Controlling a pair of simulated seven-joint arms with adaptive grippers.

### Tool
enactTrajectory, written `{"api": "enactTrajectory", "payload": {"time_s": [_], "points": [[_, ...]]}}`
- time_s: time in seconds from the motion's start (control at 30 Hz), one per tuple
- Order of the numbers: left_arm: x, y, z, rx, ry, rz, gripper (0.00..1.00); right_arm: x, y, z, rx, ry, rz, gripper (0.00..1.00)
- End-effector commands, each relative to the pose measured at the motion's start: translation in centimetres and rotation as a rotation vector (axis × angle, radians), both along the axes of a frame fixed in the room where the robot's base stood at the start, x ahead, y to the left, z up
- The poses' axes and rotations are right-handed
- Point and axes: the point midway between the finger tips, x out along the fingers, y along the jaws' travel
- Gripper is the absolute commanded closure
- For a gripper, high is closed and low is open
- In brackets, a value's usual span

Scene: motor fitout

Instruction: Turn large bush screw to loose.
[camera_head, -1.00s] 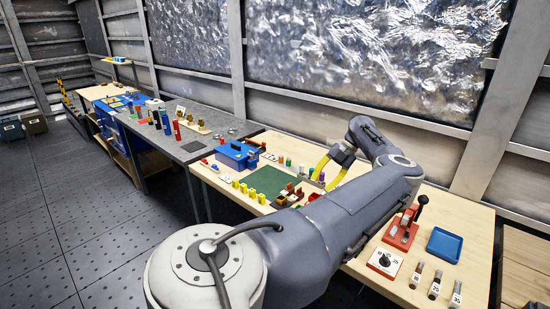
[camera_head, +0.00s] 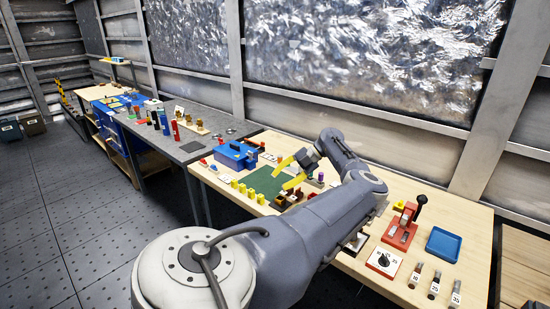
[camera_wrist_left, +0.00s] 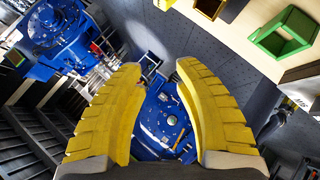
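I cannot pick out the large bush screw for certain in either view. My left gripper (camera_head: 279,181) is over the far middle of the light wooden table (camera_head: 455,207), near the green mat (camera_head: 266,180). Its two yellow fingers are apart. In the left wrist view the same gripper (camera_wrist_left: 160,66) is open, with nothing between the fingertips. Blue bolted metal parts (camera_wrist_left: 165,115) show well beyond the fingers, and I cannot tell what they belong to. My left forearm hides part of the table's front. My right gripper is not in view.
A red lever stand (camera_head: 399,233), a blue tray (camera_head: 444,244) and a white dial plate (camera_head: 384,261) are at the right. A blue box (camera_head: 235,154) and yellow blocks (camera_head: 243,190) are at the left. A green open box (camera_wrist_left: 285,35) shows in the wrist view.

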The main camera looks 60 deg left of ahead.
Motion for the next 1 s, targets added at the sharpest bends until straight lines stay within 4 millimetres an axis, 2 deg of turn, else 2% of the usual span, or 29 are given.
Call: {"api": "enactTrajectory", "payload": {"time_s": [0.77, 0.87, 1.0], "points": [[-0.8, 0.7, 0.1, 0.023, 0.03, -0.005, 0.68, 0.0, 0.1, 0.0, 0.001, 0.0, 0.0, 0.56], [-2.1, 2.1, 0.2, 0.044, 0.08, -0.027, 0.68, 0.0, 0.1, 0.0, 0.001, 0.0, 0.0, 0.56], [-5.9, 6.4, 1.3, 0.111, 0.249, -0.106, 0.68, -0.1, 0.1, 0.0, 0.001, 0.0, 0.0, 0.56]]}}
